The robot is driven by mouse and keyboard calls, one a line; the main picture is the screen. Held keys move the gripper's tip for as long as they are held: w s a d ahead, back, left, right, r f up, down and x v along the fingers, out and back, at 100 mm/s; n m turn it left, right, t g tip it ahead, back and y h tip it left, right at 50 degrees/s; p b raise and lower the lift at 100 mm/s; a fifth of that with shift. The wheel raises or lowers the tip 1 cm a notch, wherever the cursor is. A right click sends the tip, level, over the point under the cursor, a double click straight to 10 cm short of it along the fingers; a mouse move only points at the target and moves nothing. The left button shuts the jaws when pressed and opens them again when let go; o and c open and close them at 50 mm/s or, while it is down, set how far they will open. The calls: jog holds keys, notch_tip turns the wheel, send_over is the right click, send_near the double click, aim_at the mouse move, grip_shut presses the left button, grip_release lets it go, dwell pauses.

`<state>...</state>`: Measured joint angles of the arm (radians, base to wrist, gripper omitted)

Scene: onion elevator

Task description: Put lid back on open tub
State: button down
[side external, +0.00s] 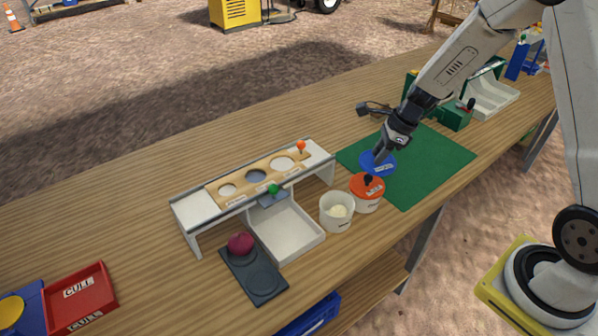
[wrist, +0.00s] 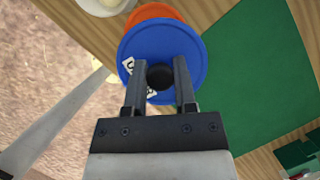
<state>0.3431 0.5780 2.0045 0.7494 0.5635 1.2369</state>
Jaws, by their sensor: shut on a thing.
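A blue round lid (side external: 377,164) with a black knob is over the green mat, just behind the tub with the orange lid. My gripper (side external: 383,152) is shut on the knob of the blue lid, which also shows in the wrist view (wrist: 188,55). The fingers (wrist: 160,78) stand on both sides of the black knob. A white open tub (side external: 336,220) with pale contents stands at the front edge of the table. An orange-lidded tub (side external: 367,204) stands right beside it. I cannot tell how high the blue lid is above the mat.
The green mat (side external: 440,160) is mostly clear. A raised grading rack (side external: 200,209) with holes stands left of the tubs, with a white tray (side external: 300,249) and a dark plate with a red onion (side external: 240,243). A red bin (side external: 92,290) is at far left.

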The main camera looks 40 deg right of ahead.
jog(key=a+n+g, duration=0.1)
jog(key=a+n, duration=0.1)
jog(key=a, duration=1)
jog(key=shift+w+a+r+n+y, duration=0.2)
jog(key=shift+n+y, duration=0.1)
jog(key=shift+n, duration=0.1)
jog(key=shift+f, duration=0.3)
jog(key=shift+f, duration=2.9)
jog(key=shift+f, duration=0.2)
grip_release()
jog(key=shift+r, duration=0.1)
